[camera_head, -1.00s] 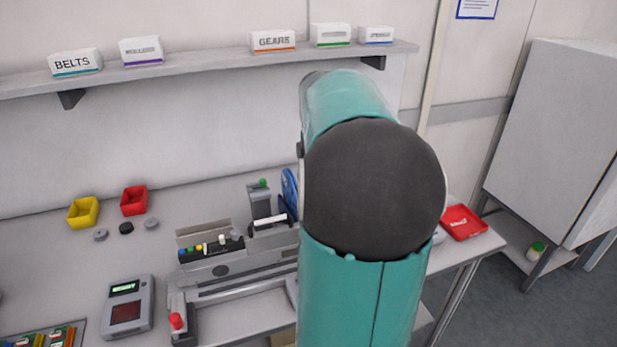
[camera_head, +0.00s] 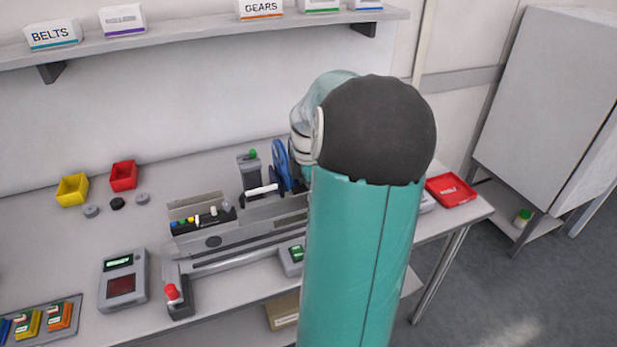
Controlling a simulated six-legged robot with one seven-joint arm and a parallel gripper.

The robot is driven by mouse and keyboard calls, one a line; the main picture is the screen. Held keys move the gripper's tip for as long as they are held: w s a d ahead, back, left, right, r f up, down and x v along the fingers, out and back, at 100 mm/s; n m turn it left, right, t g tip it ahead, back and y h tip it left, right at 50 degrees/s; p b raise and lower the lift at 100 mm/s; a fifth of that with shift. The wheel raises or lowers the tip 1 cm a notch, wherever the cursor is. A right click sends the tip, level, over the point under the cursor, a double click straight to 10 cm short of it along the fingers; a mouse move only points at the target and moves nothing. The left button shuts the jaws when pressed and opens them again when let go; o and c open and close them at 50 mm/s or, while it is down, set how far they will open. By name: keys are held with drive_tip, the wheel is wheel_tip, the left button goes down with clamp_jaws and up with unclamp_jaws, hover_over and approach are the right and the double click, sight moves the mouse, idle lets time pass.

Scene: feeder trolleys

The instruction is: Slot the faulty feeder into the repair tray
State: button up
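A grey feeder-like mechanism (camera_head: 240,240) with a long rail lies on the bench, with a blue reel (camera_head: 281,165) and a green-topped upright block (camera_head: 250,172) at its far side. I cannot tell from this view whether it is the faulty feeder. A shallow red tray (camera_head: 451,190) with unreadable white lettering lies at the right end of the bench; I cannot tell if it is the repair tray. My teal arm fills the centre right and covers part of the mechanism and bench. My gripper is not visible.
A handheld device (camera_head: 124,280) and a rack of coloured cartridges (camera_head: 40,322) are at the left front. Yellow (camera_head: 72,189) and red (camera_head: 123,175) bins stand behind. A shelf (camera_head: 200,37) with labelled boxes runs above; a grey cabinet (camera_head: 545,95) stands right.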

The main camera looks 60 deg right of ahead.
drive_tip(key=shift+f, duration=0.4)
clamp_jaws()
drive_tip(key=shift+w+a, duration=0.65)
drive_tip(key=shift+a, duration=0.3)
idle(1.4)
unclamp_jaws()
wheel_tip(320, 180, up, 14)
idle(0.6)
